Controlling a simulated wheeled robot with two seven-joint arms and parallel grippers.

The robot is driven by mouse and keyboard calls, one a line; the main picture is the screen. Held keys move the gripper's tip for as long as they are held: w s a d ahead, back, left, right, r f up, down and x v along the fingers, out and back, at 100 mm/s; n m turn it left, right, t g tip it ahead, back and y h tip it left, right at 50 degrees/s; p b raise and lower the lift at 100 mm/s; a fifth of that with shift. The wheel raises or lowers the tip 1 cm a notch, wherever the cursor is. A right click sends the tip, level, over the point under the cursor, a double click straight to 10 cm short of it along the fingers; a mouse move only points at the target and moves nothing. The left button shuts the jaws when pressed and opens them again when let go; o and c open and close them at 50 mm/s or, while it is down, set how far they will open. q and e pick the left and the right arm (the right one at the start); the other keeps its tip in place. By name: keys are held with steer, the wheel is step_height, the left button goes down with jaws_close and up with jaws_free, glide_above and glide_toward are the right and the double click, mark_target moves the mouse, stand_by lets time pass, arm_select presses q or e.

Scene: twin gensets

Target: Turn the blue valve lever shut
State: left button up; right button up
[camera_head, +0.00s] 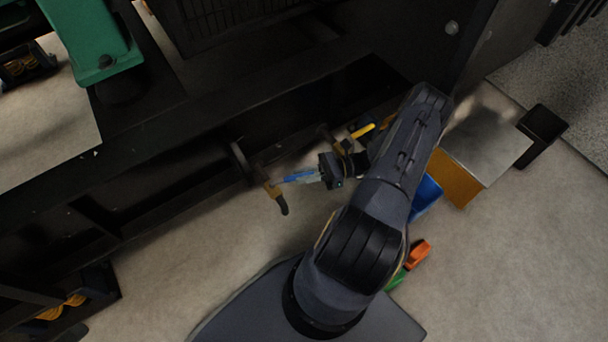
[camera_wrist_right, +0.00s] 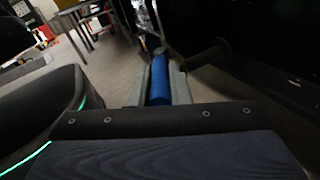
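The blue valve lever (camera_head: 297,177) juts to the right from a brass valve (camera_head: 272,190) on a pipe at the lower edge of the dark machine frame. My right gripper (camera_head: 308,175) is at the lever, coming in from the right. In the right wrist view the blue lever (camera_wrist_right: 160,80) lies lengthwise between the two grey fingers (camera_wrist_right: 160,90), which sit close against both its sides. The gripper looks shut on it. The lever's near end is hidden by the gripper body. My left gripper is in neither view.
A second valve with a yellow lever (camera_head: 362,130) is close behind my right forearm. The dark frame (camera_head: 190,135) runs along the left and back. Blue (camera_head: 425,195) and orange (camera_head: 418,253) bins and a metal-topped box (camera_head: 487,150) stand to the right. Floor left of my base is clear.

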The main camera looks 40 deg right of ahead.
steer(key=o, duration=0.4)
steer(key=shift+p+v, duration=0.55)
steer(key=shift+v, duration=3.35)
